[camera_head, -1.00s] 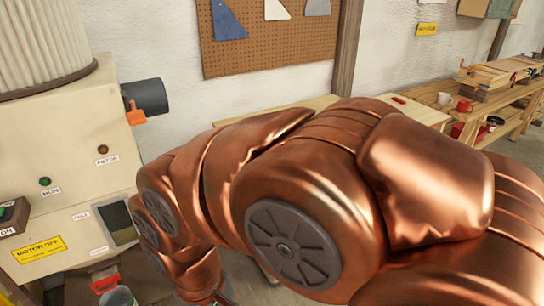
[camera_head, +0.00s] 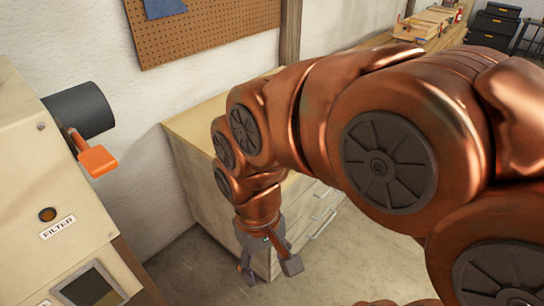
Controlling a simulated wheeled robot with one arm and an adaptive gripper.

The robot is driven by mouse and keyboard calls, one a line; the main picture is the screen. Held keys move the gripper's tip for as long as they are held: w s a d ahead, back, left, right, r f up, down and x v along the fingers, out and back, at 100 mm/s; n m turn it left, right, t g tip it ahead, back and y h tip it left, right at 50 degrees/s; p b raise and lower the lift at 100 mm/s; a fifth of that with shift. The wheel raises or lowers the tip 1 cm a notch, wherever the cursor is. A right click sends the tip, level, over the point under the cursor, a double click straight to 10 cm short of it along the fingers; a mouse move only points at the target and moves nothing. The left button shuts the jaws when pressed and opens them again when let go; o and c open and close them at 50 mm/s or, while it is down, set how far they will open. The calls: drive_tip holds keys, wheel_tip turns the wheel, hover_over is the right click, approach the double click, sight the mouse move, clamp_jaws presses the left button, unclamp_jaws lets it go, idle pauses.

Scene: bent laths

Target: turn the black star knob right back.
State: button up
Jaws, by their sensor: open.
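No black star knob can be made out in the head view. My gripper (camera_head: 269,270) hangs low in the middle of the picture, pointing down. Its two dark fingers are spread, with nothing between them. It is in front of a wooden drawer cabinet and to the right of the beige machine (camera_head: 30,170). The machine carries a black pipe stub (camera_head: 78,108), an orange lever handle (camera_head: 97,160), an amber lamp (camera_head: 47,214) above a FILTER label and a dark screen (camera_head: 92,290).
The pale wooden drawer cabinet (camera_head: 200,180) stands by the wall behind my arm. A pegboard (camera_head: 210,30) hangs above it. Toolboxes (camera_head: 492,25) and a bench are at the far right. Grey floor (camera_head: 205,275) shows between machine and cabinet.

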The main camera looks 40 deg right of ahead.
drive_tip(key=w+d+r+m+t+b, duration=0.1)
drive_tip(key=w+d+m+b, duration=0.25)
drive_tip(key=w, duration=0.75)
drive_tip(key=w+d+m+b, duration=0.2)
drive_tip(key=w+d+m, duration=0.15)
drive_tip(key=w, duration=0.75)
drive_tip(key=w+d+f+m+b, duration=0.1)
drive_tip(key=w+d+f+m, duration=0.1)
drive_tip(key=w+d+m, duration=0.1)
drive_tip(key=w+d+f+m+b, duration=0.1)
drive_tip(key=w+d+f+m, duration=0.1)
drive_tip(key=w+d+m, duration=0.2)
drive_tip(key=w+d+f+m+b, duration=0.1)
drive_tip(key=w+d+f+m, duration=0.1)
drive_tip(key=w+d, duration=0.4)
drive_tip(key=shift+w+d+f+m+t+b, duration=0.15)
drive_tip(key=shift+d+m, duration=0.3)
drive_tip(key=shift+d, duration=0.6)
drive_tip(key=shift+d+f+m+t+b, duration=0.2)
drive_tip(key=shift+d+m, duration=0.25)
drive_tip(key=shift+d, duration=0.55)
drive_tip(key=shift+f+p, duration=0.65)
drive_tip(key=shift+f, duration=3.1)
drive_tip(key=c, duration=1.2)
